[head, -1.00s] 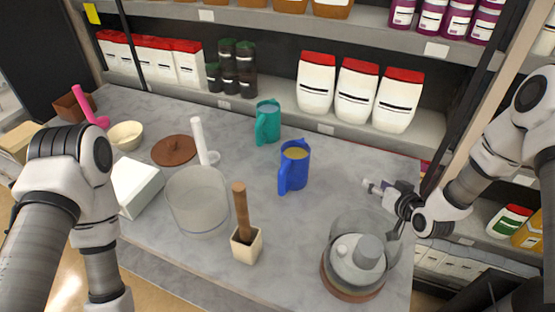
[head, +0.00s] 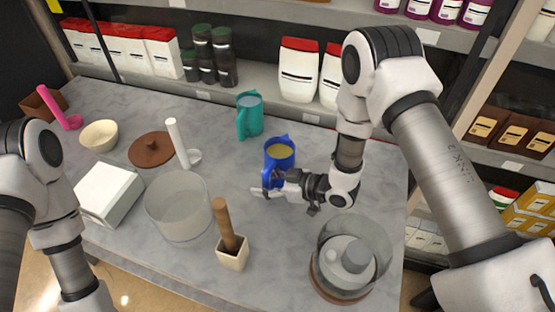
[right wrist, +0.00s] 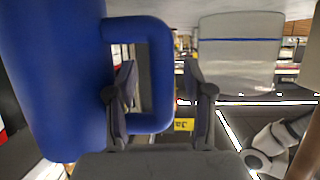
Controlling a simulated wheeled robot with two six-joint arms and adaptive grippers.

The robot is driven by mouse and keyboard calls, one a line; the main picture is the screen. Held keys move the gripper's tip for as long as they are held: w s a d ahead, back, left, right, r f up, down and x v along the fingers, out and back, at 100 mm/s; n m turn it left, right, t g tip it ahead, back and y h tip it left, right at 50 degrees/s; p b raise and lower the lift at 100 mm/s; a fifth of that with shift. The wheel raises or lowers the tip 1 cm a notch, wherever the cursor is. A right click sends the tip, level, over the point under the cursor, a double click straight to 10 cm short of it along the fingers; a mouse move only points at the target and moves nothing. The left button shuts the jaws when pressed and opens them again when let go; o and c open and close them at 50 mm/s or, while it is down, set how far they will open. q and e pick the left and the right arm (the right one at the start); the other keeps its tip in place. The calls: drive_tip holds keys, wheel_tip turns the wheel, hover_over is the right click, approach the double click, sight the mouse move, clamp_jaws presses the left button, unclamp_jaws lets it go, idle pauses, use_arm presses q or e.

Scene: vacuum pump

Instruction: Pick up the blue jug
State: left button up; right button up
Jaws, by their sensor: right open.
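The blue jug (head: 281,158) stands upright on the grey counter, with yellowish contents showing at its top. My right gripper (head: 266,187) is open at the jug's handle side, in front of the jug's lower part. In the right wrist view the jug (right wrist: 50,75) fills the left side. The outer bar of its handle lies between the two fingers of my right gripper (right wrist: 160,80), and one finger overlaps the handle's opening. I cannot tell whether the fingers touch the handle. My left arm shows at the left, but its gripper is out of view.
A teal jug (head: 249,117) stands behind and left of the blue jug. A wooden-handled tool stands in a small cream pot (head: 233,254) in front. A clear pot (head: 179,215) is to the left, and a clear-walled appliance (head: 348,262) stands at the front right.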

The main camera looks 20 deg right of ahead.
sight(265, 172)
drive_tip(key=shift+s+d, duration=0.1)
drive_tip(key=shift+s, duration=0.05)
drive_tip(key=shift+c, duration=0.7)
clamp_jaws()
drive_tip(key=shift+r, duration=0.1)
drive_tip(key=shift+r+b, duration=0.3)
drive_tip(key=shift+r, duration=0.2)
wheel_tip(265, 172, up, 8)
drive_tip(key=shift+r+b, duration=0.1)
drive_tip(key=shift+b, duration=0.9)
drive_tip(key=shift+r, duration=0.4)
